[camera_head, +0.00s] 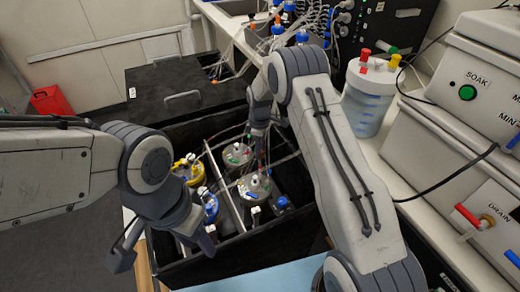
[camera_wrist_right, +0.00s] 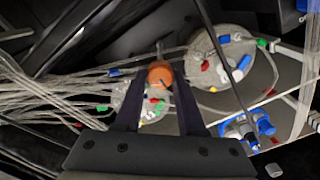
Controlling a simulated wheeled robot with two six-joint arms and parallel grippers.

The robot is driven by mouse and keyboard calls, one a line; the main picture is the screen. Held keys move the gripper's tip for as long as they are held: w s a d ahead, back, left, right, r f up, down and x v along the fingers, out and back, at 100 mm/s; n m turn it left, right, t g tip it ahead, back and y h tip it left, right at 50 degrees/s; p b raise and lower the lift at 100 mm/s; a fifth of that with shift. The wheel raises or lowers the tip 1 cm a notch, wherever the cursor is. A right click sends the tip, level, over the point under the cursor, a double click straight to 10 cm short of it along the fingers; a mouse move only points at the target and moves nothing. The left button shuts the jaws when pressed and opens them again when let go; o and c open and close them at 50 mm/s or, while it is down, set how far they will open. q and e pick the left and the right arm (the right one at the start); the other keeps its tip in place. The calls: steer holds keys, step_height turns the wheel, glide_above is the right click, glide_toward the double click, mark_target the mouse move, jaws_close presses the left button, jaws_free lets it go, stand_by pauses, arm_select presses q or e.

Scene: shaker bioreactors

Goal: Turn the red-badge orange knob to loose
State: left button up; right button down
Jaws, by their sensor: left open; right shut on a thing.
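An orange knob (camera_wrist_right: 160,73) shows in the right wrist view between the dark fingertips of my right gripper (camera_wrist_right: 160,78), which is shut on it. A red badge on it cannot be made out. In the head view my right gripper (camera_head: 259,132) reaches down over the black shaker box (camera_head: 190,272), and the knob is hidden there. Round vessel lids with coloured caps show beside the knob in the wrist view, one to the upper right (camera_wrist_right: 232,62) and one below left (camera_wrist_right: 128,98). My left gripper (camera_head: 165,254) is open and empty at the front left of the box.
Several capped vessels stand in the box, including a yellow-ringed one (camera_head: 190,170) and a blue-ringed one (camera_head: 210,206). Many clear tubes (camera_wrist_right: 50,85) run close to my right fingers. A white jug (camera_head: 370,95) and a machine with a SOAK button (camera_head: 467,92) stand at right.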

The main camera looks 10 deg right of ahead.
steer(key=c, duration=0.5)
jaws_free()
step_height(320, 180, up, 11)
steer(key=b, duration=0.1)
steer(key=shift+f, duration=0.2)
